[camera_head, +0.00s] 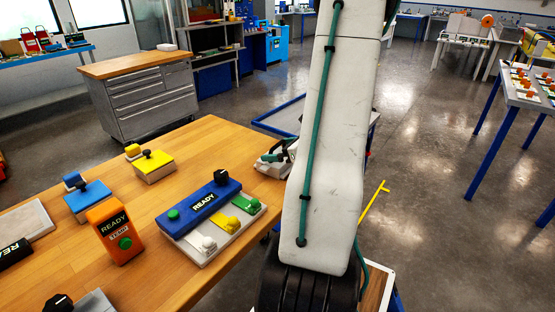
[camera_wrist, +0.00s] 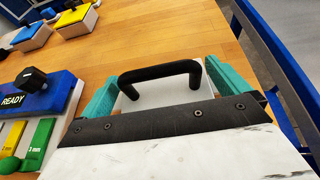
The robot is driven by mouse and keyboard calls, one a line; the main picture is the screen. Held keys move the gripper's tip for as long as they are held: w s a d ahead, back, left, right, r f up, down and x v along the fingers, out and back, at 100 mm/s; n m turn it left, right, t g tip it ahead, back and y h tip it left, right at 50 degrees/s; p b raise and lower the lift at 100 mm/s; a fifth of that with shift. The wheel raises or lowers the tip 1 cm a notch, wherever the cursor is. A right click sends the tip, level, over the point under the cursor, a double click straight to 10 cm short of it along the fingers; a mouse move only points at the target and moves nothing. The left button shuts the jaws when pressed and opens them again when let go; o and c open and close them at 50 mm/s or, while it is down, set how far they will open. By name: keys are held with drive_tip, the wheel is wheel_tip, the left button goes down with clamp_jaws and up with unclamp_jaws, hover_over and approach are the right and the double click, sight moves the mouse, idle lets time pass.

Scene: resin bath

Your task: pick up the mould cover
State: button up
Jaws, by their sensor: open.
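The mould cover is seen as a pale plate (camera_wrist: 150,96) with a black arched handle (camera_wrist: 160,70) in the wrist view. My gripper (camera_wrist: 163,78) is open, with one teal finger to the left of the handle and one to the right. Both fingers look apart from the handle. The near part of the plate is hidden behind my gripper's black bar. In the head view my gripper (camera_head: 279,152) is low at the table's right edge, partly behind my arm, and the cover cannot be made out clearly there.
A blue READY block on a white base with coloured tabs (camera_head: 256,217) stands left of my gripper. An orange READY box (camera_head: 115,232), a yellow-lidded box (camera_head: 153,166) and a blue-lidded box (camera_head: 88,201) stand further left. Bare wooden table (camera_head: 215,138) lies behind. A blue-edged frame (camera_wrist: 262,65) is close at right.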

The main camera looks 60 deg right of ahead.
drive_tip(key=shift+w+f, duration=0.15)
drive_tip(key=shift+w, duration=0.2)
drive_tip(key=c, duration=1.5)
drive_tip(key=shift+o, duration=0.2)
